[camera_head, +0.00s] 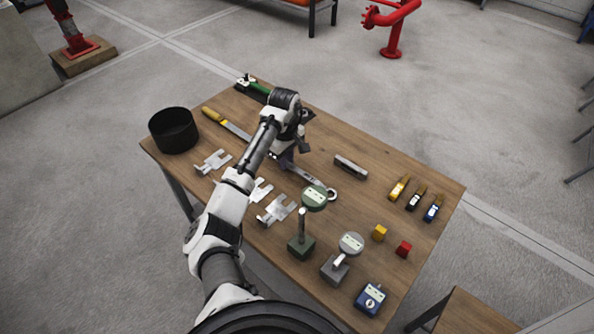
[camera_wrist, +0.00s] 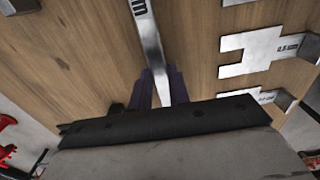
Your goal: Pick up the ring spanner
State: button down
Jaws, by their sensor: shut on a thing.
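The ring spanner (camera_head: 308,180) is a long metal bar with a round ring end at the right, near the middle of the wooden table. My gripper (camera_head: 287,160) is at its left part, with the arm hiding that end. In the wrist view the shiny spanner shaft (camera_wrist: 149,42) runs down between the purple fingers of my gripper (camera_wrist: 161,82), which are shut on it. The spanner appears to lie at or close to the tabletop; I cannot tell whether it touches.
Slotted metal plates (camera_head: 278,209) lie left of the spanner; they also show in the wrist view (camera_wrist: 262,48). Dial gauges on stands (camera_head: 301,246) are at the front. A black pot (camera_head: 174,130) and a yellow-handled tool (camera_head: 226,122) are to the left. A small metal block (camera_head: 350,166) lies behind the spanner.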

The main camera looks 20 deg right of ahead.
jog(key=shift+r, duration=0.1)
dwell(0.3)
notch_tip(320, 180, up, 20)
jog(key=p, duration=0.2)
dwell(0.3)
jog(key=shift+d, duration=0.15)
